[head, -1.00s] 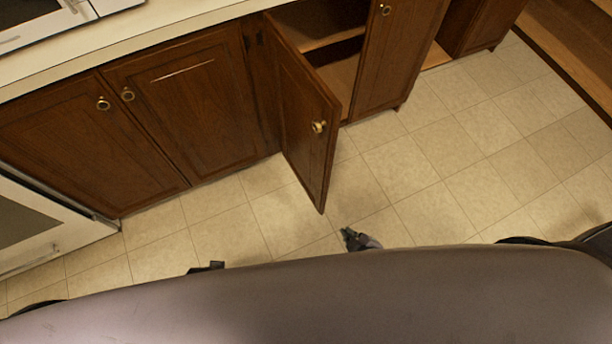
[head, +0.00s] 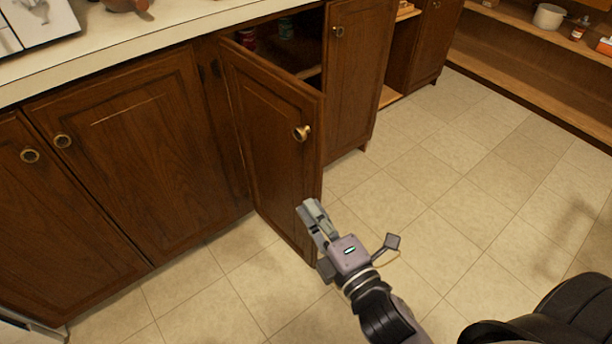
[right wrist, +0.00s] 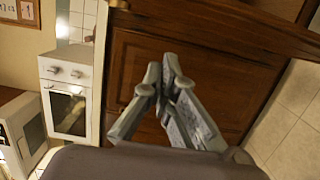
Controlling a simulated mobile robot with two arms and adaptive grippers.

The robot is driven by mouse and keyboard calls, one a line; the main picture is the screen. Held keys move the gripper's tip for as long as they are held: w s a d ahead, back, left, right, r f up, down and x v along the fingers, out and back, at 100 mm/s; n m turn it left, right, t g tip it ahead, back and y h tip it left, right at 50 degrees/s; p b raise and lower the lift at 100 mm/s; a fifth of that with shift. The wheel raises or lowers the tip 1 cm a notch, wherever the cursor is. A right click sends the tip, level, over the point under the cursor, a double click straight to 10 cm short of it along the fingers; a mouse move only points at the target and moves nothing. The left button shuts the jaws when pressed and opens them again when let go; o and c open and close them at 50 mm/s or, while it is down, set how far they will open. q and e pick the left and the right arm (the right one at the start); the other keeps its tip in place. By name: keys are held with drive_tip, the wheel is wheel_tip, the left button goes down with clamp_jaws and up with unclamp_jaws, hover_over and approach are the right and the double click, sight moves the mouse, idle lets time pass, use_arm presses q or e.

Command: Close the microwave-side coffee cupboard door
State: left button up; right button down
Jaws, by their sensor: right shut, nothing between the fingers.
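The cupboard door (head: 268,140) is brown wood with a round brass knob (head: 302,133) near its upper free edge. It stands partly open, swung out from the counter front, hinged on its left. Jars show in the dark cupboard behind it. My right gripper (head: 310,210) is shut and empty, by the lower free edge of the door and below the knob. I cannot tell whether it touches the door. In the right wrist view the shut fingers (right wrist: 165,85) show in front of brown cupboard wood (right wrist: 225,75). My left gripper is not in view.
Shut cupboard doors (head: 130,150) lie to the left under the pale counter (head: 150,30). Another door (head: 357,75) stands just right of the opening. Open tiled floor (head: 450,190) lies to the right, with wooden shelves (head: 530,80) beyond. A white oven (right wrist: 68,95) shows in the right wrist view.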

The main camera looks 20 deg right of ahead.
sight(308, 172)
drive_tip(key=shift+w+d+b, duration=0.15)
drive_tip(key=shift+w+d, duration=0.2)
drive_tip(key=shift+w, duration=1.25)
drive_tip(key=shift+w+d+b, duration=0.1)
drive_tip(key=shift+w+d, duration=0.25)
drive_tip(key=shift+w, duration=1.3)
drive_tip(key=shift+w+d+b, duration=0.15)
drive_tip(key=shift+w+d, duration=0.2)
drive_tip(key=shift+w, duration=1.25)
drive_tip(key=shift+d, duration=0.1)
